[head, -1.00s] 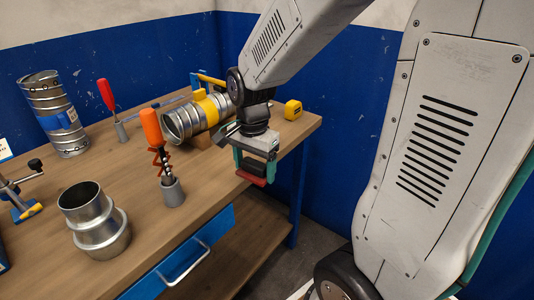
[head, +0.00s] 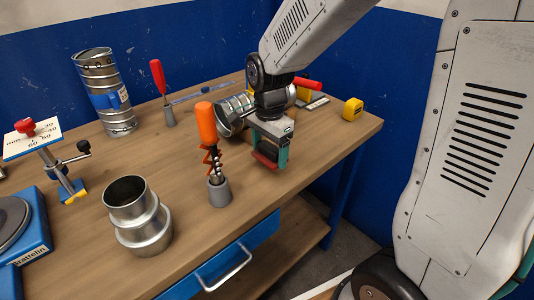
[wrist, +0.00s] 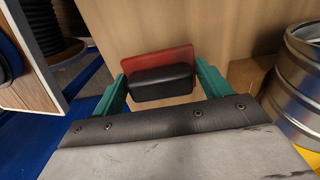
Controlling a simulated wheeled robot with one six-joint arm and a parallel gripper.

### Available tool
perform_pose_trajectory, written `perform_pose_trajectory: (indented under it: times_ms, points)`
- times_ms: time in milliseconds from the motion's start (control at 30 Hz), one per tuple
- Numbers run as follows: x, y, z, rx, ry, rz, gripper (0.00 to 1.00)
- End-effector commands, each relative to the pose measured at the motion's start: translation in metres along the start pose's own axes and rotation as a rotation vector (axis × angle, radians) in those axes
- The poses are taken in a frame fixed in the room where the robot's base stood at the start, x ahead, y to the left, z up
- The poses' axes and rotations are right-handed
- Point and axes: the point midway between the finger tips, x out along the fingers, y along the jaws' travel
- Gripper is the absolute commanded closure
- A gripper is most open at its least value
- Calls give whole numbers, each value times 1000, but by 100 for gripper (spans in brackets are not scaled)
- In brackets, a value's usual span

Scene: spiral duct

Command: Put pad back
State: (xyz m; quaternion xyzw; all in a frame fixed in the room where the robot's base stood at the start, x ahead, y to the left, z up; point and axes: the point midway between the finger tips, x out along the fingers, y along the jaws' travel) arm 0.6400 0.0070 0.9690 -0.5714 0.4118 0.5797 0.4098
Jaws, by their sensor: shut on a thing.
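The pad, a red plate with a black block as its grip, is in my gripper (head: 270,158). In the wrist view the black grip of the pad (wrist: 160,84) sits between the two teal fingers, with the red plate (wrist: 168,62) beyond it. In the head view a little of the red pad (head: 265,160) shows low between the fingers. My gripper points down over the right part of the workbench (head: 180,170), close to its front edge. I cannot tell whether the pad touches the wood.
A lying spiral duct (head: 236,112) is just behind my gripper. An orange-handled tool (head: 206,125) stands in a grey holder to its left. A metal reducer (head: 138,218), an upright duct (head: 104,90), a red-handled tool (head: 158,78) and a yellow tape measure (head: 352,109) stand around.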

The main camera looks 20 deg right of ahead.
Motion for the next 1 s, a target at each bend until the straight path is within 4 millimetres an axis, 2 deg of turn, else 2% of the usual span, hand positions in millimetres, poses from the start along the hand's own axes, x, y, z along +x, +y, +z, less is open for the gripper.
perform_pose_trajectory:
  times_ms: [133,300,667,700,767,800,1000]
  points:
    - [10,2,-7,13,-1,3,52]
    - [33,3,-10,18,-1,3,52]
    - [38,3,-10,17,0,1,52]
    - [38,3,-10,17,0,1,21]
    - [38,2,-9,16,0,0,4]
    - [38,2,-9,15,0,0,2]
    - [38,2,-8,14,0,0,2]
